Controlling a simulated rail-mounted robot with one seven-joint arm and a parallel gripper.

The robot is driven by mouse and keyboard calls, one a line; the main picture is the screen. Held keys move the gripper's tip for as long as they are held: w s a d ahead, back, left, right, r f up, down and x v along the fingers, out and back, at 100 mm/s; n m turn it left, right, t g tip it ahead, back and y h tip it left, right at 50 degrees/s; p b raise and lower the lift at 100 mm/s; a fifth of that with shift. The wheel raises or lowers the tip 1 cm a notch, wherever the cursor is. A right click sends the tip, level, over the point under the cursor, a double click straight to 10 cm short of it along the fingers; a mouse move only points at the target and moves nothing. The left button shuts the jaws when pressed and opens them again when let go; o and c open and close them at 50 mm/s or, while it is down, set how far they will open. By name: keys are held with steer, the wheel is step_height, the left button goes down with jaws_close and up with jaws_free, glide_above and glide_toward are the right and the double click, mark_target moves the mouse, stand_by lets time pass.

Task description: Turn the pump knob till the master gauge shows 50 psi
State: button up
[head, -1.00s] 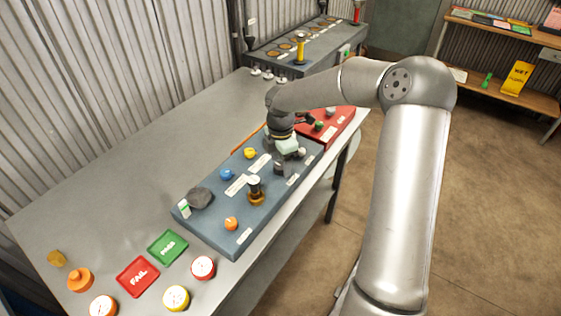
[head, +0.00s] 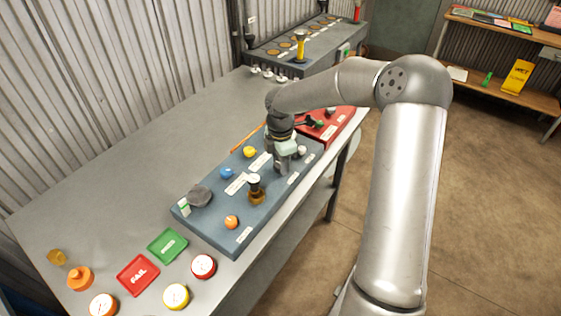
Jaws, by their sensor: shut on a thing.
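The blue-grey test panel (head: 210,228) lies on the bench with knobs, fittings and white labels. My gripper (head: 282,165) points down at the panel's far right part, its fingers shut on a small knob there. The fingers hide this knob, which I take to be the pump knob. A small pale round part (head: 301,150) stands just right of the fingers. I cannot tell which part is the master gauge, and no reading is legible.
Blue (head: 227,173), yellow (head: 250,152) and orange (head: 231,222) knobs sit on the panel. A red panel (head: 340,122) lies beyond my gripper. A green tray (head: 167,246), a red FAIL tray (head: 138,275) and several loose round gauges lie at the front. The bench's left side is clear.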

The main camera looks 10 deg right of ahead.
steer(key=m+b, duration=0.1)
steer(key=m, duration=0.3)
steer(key=shift+m+b, duration=0.35)
steer(key=shift+m, duration=0.05)
steer(key=m+b, duration=0.1)
steer(key=m, duration=0.3)
steer(key=shift+b, duration=0.35)
steer(key=m+b, duration=0.2)
steer(key=m, duration=0.3)
steer(key=shift+m, duration=0.4)
steer(key=m, duration=0.4)
steer(key=shift+b, duration=0.4)
steer(key=shift+m, duration=0.3)
steer(key=o, duration=1)
steer(key=shift+r, duration=0.1)
step_height(320, 180, up, 17)
steer(key=shift+r, duration=0.2)
